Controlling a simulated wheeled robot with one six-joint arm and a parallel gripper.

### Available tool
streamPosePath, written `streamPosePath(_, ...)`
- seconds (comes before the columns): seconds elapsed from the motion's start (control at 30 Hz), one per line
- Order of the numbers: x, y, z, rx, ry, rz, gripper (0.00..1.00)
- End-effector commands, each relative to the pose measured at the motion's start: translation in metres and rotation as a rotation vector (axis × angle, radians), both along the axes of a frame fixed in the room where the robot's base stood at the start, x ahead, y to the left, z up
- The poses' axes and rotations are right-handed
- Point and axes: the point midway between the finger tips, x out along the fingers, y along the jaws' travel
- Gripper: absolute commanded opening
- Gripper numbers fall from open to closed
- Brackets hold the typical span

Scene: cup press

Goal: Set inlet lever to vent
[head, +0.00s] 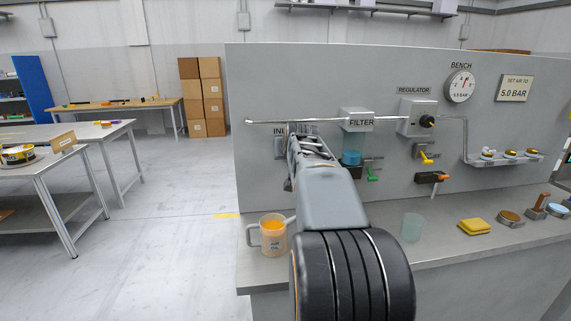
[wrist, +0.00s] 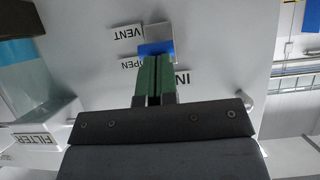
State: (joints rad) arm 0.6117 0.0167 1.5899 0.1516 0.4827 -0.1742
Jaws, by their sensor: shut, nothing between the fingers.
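My gripper (head: 297,132) is at the left end of the grey panel, in front of the inlet label (head: 279,141), which it partly covers. In the wrist view its green fingers (wrist: 154,62) are shut together with nothing between them. The blue inlet lever (wrist: 156,47) shows just past the fingertips; I cannot tell whether they touch it. The picture there is upside down. The lever's blue part lies beside the gap between the VENT label (wrist: 128,32) and the OPEN label (wrist: 131,65). In the head view my arm hides the lever.
The filter (head: 357,122), with a blue-filled bowl and a green lever (head: 373,175), is right of my gripper. The regulator (head: 416,117) is farther right, with yellow and orange levers below. An orange-filled jug (head: 273,235) and a clear cup (head: 412,227) stand on the bench below.

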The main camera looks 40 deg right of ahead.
Motion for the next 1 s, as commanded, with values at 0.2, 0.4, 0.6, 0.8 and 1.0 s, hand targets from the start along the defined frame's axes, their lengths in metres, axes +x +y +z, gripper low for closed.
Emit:
streamPosePath(0.2, -0.002, 0.002, -0.024, -0.08, -0.138, 0.0, 0.0)
streamPosePath(0.4, -0.003, 0.002, -0.029, -0.138, -0.235, 0.0, 0.0)
streamPosePath(0.6, -0.002, 0.002, -0.031, -0.149, -0.253, 0.001, 0.0)
streamPosePath(0.8, -0.002, 0.002, -0.033, -0.147, -0.252, 0.001, 0.0)
streamPosePath(1.0, -0.002, 0.002, -0.033, -0.147, -0.251, 0.001, 0.0)
